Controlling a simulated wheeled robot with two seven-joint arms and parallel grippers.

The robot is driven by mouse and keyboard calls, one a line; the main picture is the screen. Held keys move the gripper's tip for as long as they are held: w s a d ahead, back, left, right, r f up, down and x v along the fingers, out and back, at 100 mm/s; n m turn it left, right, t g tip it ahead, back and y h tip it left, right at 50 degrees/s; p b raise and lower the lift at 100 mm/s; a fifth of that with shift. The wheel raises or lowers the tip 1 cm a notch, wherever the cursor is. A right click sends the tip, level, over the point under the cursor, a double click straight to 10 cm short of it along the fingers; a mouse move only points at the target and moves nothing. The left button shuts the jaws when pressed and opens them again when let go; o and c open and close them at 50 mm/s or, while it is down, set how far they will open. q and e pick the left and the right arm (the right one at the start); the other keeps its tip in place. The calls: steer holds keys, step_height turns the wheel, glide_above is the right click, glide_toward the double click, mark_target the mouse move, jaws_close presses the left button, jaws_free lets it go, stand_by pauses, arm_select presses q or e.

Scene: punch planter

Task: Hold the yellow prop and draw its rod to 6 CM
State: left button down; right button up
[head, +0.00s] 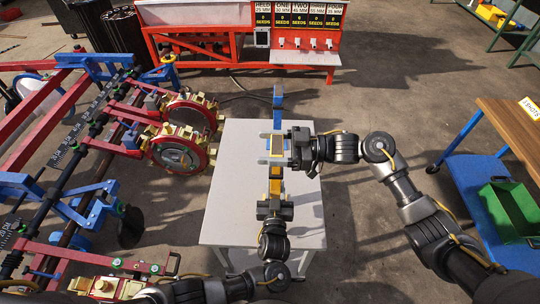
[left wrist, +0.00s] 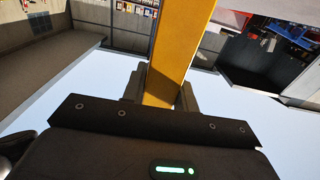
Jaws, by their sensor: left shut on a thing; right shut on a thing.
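The yellow prop stands over the grey table (head: 225,215), with a yellow lower part (head: 275,187) near my left gripper. My left gripper (head: 275,199) is shut on this yellow part. In the left wrist view the yellow bar (left wrist: 182,45) runs up from between the fingers (left wrist: 161,95). My right gripper (head: 272,148) comes in from the right and is shut on the prop's upper part, a tan and dark piece between its fingers. A blue piece (head: 278,97) shows beyond it, in line with the prop. No scale reading on the rod is legible.
A red and blue planter frame (head: 60,190) with round units (head: 180,150) stands close on the left. A red seed stand (head: 305,55) is at the back. A blue cart (head: 480,185) with a green bin (head: 510,210) is at the right. The tabletop around the prop is clear.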

steer(key=shift+r, duration=0.25)
steer(key=o, duration=1.4)
steer(key=d, duration=1.2)
